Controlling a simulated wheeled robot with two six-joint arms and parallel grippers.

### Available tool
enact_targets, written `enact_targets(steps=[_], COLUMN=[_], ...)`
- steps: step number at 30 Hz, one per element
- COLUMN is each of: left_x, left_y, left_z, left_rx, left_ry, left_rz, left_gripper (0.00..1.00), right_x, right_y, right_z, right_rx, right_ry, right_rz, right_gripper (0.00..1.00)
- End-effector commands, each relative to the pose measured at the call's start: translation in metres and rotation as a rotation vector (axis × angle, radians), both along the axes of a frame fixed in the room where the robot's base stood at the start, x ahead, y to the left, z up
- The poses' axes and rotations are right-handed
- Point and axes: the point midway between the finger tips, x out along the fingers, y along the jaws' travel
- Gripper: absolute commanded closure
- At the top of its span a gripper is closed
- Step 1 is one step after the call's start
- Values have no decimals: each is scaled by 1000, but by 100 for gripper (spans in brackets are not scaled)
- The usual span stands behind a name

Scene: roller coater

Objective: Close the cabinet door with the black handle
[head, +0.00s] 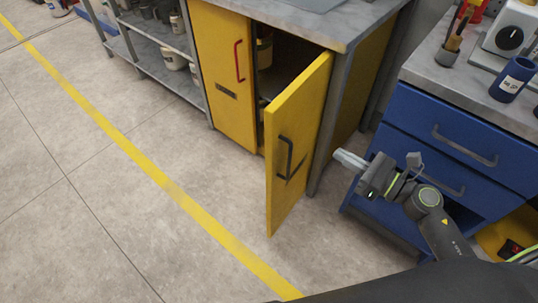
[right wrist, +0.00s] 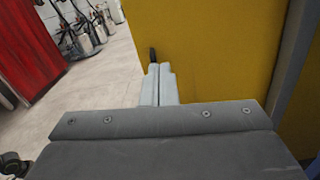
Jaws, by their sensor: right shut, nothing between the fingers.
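The yellow cabinet door (head: 305,125) with the black handle (head: 289,157) stands open in the head view, swung out toward the floor. Its hinge edge is at the right, by the cabinet's grey leg. My right gripper (head: 340,156) is shut and empty, to the right of the door and apart from the handle in the head view. In the right wrist view the shut fingers (right wrist: 158,85) point along a yellow panel (right wrist: 215,50). A small dark piece (right wrist: 153,55) shows just beyond the fingertips. I cannot tell whether the fingers touch the panel. My left gripper is not in view.
The other cabinet door (head: 222,75), with a red handle (head: 239,62), is shut. A blue drawer unit (head: 450,150) stands at the right, close to my right arm. Open shelves (head: 160,45) stand at the left. The floor in front is clear, with a yellow line (head: 150,170).

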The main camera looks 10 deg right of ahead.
Motion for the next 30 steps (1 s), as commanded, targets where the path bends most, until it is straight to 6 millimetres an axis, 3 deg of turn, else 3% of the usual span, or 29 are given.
enact_targets(steps=[5, 11, 30], left_x=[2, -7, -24], left_y=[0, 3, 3], left_z=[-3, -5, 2], left_rx=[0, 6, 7], left_ry=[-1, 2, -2], left_rz=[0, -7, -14], left_gripper=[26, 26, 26], right_x=[-7, 5, 84], right_y=[13, 24, 98], right_z=[11, 14, 13], right_rx=[-105, -104, -99], right_ry=[-87, -90, -85], right_rz=[59, 57, 57], right_gripper=[100, 100, 100])
